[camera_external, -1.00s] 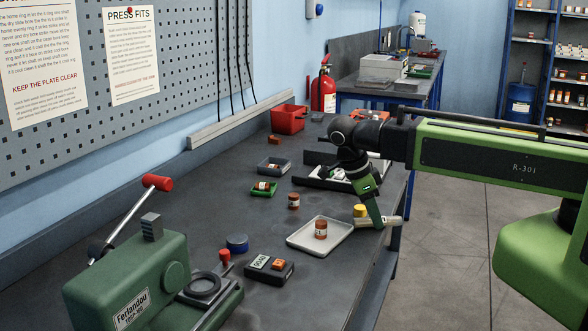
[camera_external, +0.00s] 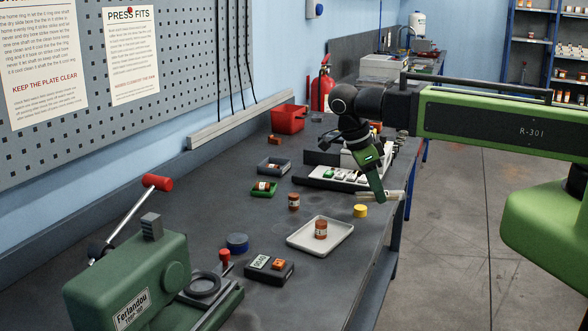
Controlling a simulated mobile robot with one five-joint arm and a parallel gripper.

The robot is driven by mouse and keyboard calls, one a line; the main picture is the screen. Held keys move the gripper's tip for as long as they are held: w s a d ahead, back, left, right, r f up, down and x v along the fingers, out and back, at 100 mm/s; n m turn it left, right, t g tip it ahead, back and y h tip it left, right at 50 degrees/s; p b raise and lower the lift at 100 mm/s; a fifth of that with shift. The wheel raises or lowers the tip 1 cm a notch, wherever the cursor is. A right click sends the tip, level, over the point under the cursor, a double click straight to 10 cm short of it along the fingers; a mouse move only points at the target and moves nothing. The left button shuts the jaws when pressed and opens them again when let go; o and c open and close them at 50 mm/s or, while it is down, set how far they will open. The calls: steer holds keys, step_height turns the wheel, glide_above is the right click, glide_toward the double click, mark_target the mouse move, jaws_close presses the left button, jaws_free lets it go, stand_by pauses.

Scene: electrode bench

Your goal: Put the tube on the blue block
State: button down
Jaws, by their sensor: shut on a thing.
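My gripper (camera_external: 382,196) is above the right edge of the bench, behind and to the right of the yellow disc. The only blue piece on the bench top that fits the blue block is a low, round, dark-blue one (camera_external: 237,242). It stands left of the white tray, well apart from my gripper, and its top is bare.
A white tray (camera_external: 296,240) holds an orange-brown jar (camera_external: 320,229); another jar (camera_external: 293,201) stands behind it. A yellow disc (camera_external: 360,211) is near my gripper. A black meter (camera_external: 268,270) and a green press (camera_external: 130,280) are in front. A partitioned tray (camera_external: 315,178) lies behind.

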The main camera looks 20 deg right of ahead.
step_height(320, 180, up, 3)
steer(key=shift+p, duration=0.75)
step_height(320, 180, down, 2)
steer(key=shift+f+b, duration=0.1)
steer(key=shift+b, duration=1)
steer(key=shift+r, duration=0.25)
